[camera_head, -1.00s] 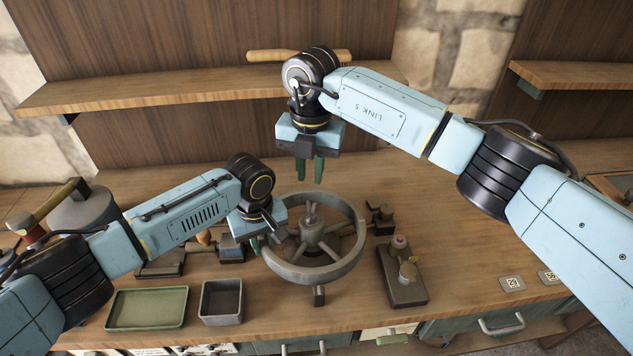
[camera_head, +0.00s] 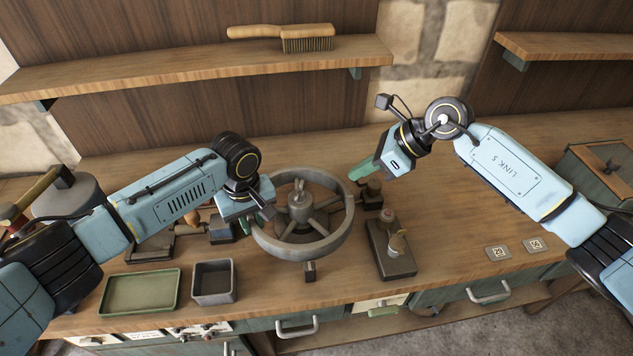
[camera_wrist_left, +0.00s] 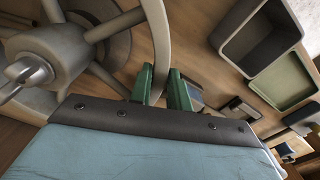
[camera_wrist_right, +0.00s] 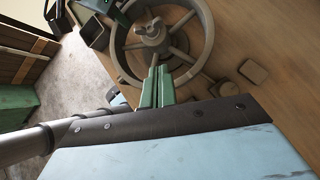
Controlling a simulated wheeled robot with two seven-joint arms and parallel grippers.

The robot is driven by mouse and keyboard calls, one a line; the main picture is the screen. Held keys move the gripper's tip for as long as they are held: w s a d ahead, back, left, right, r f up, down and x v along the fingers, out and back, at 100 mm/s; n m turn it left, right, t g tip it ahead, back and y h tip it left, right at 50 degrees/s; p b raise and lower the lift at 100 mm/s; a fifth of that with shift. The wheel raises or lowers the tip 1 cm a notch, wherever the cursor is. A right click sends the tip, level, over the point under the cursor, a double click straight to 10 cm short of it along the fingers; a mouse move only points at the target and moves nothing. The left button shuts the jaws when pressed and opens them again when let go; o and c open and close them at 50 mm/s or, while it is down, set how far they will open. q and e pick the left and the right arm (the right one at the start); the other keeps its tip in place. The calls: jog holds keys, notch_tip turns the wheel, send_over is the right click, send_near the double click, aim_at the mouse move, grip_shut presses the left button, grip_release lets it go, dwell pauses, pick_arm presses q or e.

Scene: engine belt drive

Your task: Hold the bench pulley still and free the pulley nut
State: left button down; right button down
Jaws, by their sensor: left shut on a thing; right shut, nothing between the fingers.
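The bench pulley (camera_head: 312,249) is a grey spoked wheel in the middle of the bench. It also shows in the right wrist view (camera_wrist_right: 205,45). The pulley nut (camera_head: 298,197) is a winged piece at its hub. It shows in the left wrist view (camera_wrist_left: 22,75) and the right wrist view (camera_wrist_right: 153,30). My left gripper (camera_head: 252,223) is shut on the pulley's left rim; its green fingers (camera_wrist_left: 163,88) straddle the rim. My right gripper (camera_head: 361,171) is shut and empty, tilted, right of the pulley and apart from the nut.
A green tray (camera_head: 140,312) and a grey bin (camera_head: 232,294) sit at front left. A dark block with posts (camera_head: 390,262) stands right of the pulley. Two numbered tags (camera_head: 498,253) lie further right. A brush (camera_head: 300,38) lies on the shelf. The bench's right side is largely clear.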

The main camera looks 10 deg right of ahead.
pick_arm(q)
jog(key=shift+d, duration=0.3)
pick_arm(e)
jog(key=d+n, duration=0.2)
send_near(300, 192)
notch_tip(300, 192, down, 5)
jog(key=w+a, duration=0.2)
jog(key=shift+w+a+f+t, duration=0.15)
jog(key=shift+a+t, duration=0.1)
jog(key=shift+t, duration=0.15)
